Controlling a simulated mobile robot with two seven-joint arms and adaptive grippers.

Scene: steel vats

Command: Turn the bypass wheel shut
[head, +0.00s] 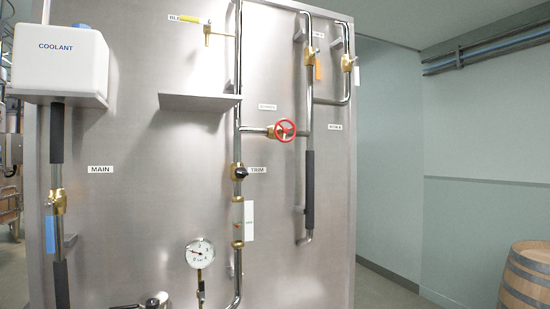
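A red handwheel (285,131) is on a short horizontal pipe between two vertical pipes, right of the middle of the head view. It has a brass valve body (272,132) beside it. A small white label (267,107) sits above this pipe, its print too small to read, so I cannot confirm that it says bypass. The wheel's turned position cannot be told from here. Neither of my grippers is in view, and nothing touches the wheel.
A steel panel (130,220) carries the pipes. A shelf (200,101) juts out left of the wheel. Below are the TRIM knob (240,171) and a pressure gauge (200,254). A white COOLANT tank (60,60) is at left. A wooden barrel (527,275) stands at right.

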